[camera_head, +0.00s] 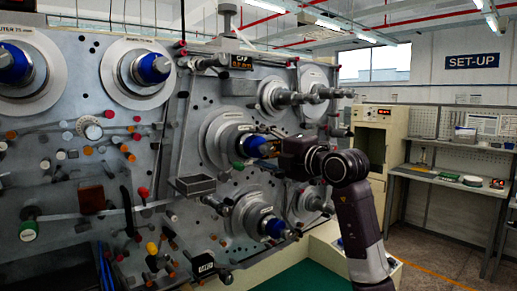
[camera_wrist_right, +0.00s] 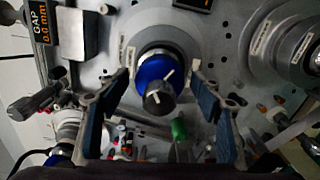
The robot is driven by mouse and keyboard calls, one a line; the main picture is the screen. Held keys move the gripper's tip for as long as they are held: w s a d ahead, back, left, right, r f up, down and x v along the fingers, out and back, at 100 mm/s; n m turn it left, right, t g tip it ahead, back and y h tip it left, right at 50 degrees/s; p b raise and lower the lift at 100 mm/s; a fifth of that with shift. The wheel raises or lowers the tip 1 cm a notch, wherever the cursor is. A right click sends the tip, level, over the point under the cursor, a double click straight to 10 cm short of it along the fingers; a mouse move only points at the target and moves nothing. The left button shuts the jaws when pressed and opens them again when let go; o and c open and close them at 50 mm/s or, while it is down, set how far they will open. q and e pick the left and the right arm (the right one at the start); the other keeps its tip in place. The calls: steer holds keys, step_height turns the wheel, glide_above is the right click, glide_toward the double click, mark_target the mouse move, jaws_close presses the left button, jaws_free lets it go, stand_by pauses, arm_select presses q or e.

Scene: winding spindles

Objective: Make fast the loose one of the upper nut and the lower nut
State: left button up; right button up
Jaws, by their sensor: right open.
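The upper spindle (camera_head: 230,140) has a blue core (camera_head: 254,146) with my right gripper (camera_head: 268,146) at its front end. In the right wrist view, the upper nut (camera_wrist_right: 160,98) is a dark round knob with a white line, in front of the blue core (camera_wrist_right: 153,68), which also bears a white line. My right gripper (camera_wrist_right: 161,84) is open, one finger on each side of the nut with gaps showing; I see no contact. In the head view the gripper mostly hides this nut. The lower nut (camera_head: 290,234) is on the blue core of the lower spindle (camera_head: 250,215), clear of any gripper. My left gripper is out of view.
A GAP display (camera_head: 240,62) sits above the upper spindle; a grey tray (camera_head: 194,184) juts out at its lower left. A green knob (camera_wrist_right: 178,128) is close by the nut. Grey rollers (camera_head: 300,97) stick out above right. A workbench (camera_head: 460,178) stands far right.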

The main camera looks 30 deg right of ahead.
steer(key=s, duration=1.1)
steer(key=shift+d, duration=0.45)
steer(key=shift+s, duration=0.1)
